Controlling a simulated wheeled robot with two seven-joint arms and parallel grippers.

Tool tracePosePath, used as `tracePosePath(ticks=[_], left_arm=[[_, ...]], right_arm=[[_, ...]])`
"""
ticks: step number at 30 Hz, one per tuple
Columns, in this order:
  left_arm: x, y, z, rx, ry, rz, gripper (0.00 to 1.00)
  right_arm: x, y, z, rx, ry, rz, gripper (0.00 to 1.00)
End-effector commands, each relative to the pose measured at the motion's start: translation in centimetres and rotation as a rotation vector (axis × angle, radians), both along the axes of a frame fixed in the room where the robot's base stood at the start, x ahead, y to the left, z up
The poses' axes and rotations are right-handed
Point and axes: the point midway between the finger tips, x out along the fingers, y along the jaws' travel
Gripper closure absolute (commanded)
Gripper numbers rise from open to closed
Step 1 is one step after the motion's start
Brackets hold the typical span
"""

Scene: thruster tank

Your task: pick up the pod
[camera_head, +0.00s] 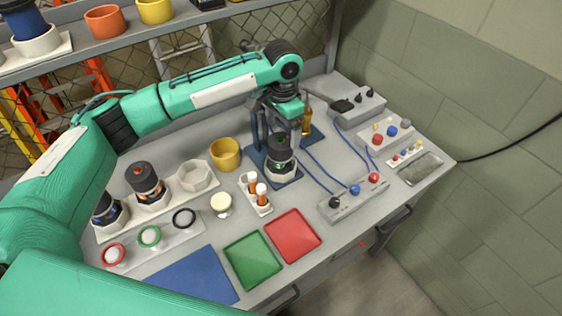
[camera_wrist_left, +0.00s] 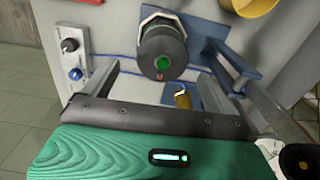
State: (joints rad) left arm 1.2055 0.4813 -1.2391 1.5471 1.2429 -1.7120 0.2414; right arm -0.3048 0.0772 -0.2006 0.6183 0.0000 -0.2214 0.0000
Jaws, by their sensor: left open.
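The pod (camera_head: 281,157) is a dark cylinder with a green spot on its top. It stands upright in a pale base on a blue stand (camera_head: 257,157) near the middle of the bench. My left gripper (camera_head: 285,113) is just above and behind it, pointing down. In the left wrist view the pod (camera_wrist_left: 162,52) shows beyond the green-and-grey palm, in the space between the two spread fingers. The fingers are open, and I cannot tell whether either touches the pod. Part of the stand is hidden by the pod and gripper. My right gripper is not in view.
Two other dark pods stand in a white rack (camera_head: 185,187) at left, beside an empty hexagonal socket. A yellow cup (camera_head: 225,154), a vial holder (camera_head: 254,194) and a switch box (camera_head: 353,201) with blue cables surround the stand. Green (camera_head: 253,260) and red (camera_head: 292,235) trays lie in front.

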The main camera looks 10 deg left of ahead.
Motion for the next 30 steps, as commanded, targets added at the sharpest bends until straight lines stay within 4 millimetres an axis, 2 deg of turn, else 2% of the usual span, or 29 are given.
tracePosePath(ticks=[4, 11, 15, 19, 28, 30], left_arm=[[0.0, 0.0, -2.1, 0.001, 0.001, 0.001, 0.1], [-0.1, 0.2, -3.6, 0.001, 0.0, 0.002, 0.1], [-0.2, 0.6, -5.7, 0.003, 0.002, 0.0, 0.1], [-0.2, 0.5, -7.5, 0.001, 0.0, 0.0, 0.1], [-0.2, 0.5, -8.2, 0.0, -0.001, 0.0, 0.1], [-0.2, 0.5, -8.2, 0.0, -0.001, 0.0, 0.22]], right_arm=[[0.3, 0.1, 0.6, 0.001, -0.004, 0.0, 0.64], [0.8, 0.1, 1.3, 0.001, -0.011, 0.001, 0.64], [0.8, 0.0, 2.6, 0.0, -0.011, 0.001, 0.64], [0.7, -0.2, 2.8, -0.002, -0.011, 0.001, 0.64], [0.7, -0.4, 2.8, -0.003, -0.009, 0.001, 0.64], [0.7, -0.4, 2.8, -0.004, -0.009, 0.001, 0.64]])
